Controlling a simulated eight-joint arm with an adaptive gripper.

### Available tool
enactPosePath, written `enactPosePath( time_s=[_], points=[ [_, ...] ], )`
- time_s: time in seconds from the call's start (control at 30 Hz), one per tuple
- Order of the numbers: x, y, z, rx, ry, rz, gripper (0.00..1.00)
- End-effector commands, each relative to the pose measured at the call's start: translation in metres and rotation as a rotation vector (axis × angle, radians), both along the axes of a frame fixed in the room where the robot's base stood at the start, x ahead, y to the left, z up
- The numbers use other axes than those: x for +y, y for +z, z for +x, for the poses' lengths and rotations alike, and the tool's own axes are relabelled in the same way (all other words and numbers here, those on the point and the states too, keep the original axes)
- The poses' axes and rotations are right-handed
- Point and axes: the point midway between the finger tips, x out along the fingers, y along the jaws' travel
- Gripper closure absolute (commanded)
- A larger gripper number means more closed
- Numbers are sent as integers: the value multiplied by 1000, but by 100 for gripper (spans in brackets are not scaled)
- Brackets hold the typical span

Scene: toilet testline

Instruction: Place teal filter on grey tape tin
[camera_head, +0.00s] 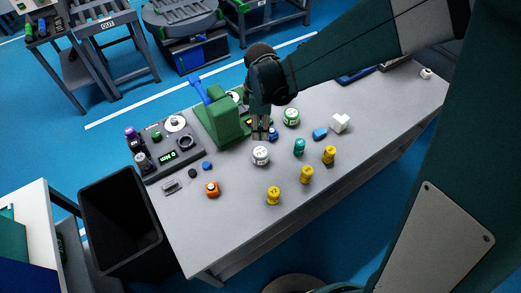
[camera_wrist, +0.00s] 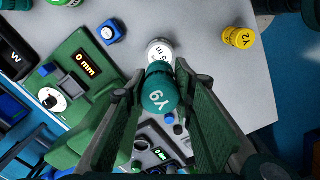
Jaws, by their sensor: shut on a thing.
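The teal filter (camera_wrist: 160,92), marked Y9, is between my fingers in the wrist view. My gripper (camera_wrist: 160,105) is shut on it. In the head view my gripper (camera_head: 262,136) points down near the table's middle, and the filter is hard to make out there. The grey tape tin (camera_head: 261,155), pale with dark lettering, stands on the table just below my fingertips. In the wrist view the tin (camera_wrist: 158,48) shows just beyond the filter, which covers part of it. I cannot tell whether they touch.
Another teal piece (camera_head: 299,146) stands right of the tin. Several yellow pieces (camera_head: 274,195) stand along the front. A green device (camera_head: 222,122) and a dark panel (camera_head: 165,145) stand left. A green-and-white tin (camera_head: 291,116) is behind. The front-right table is clear.

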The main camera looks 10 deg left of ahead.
Motion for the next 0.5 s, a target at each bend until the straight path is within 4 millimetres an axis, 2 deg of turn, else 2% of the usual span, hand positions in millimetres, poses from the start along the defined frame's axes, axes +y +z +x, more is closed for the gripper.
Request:
enactPosePath(
  time_s=[0.17,0.5],
  points=[
    [0,-7,0,0,0,0,87],
    [0,-44,0,0,0,0,87]
  ],
)
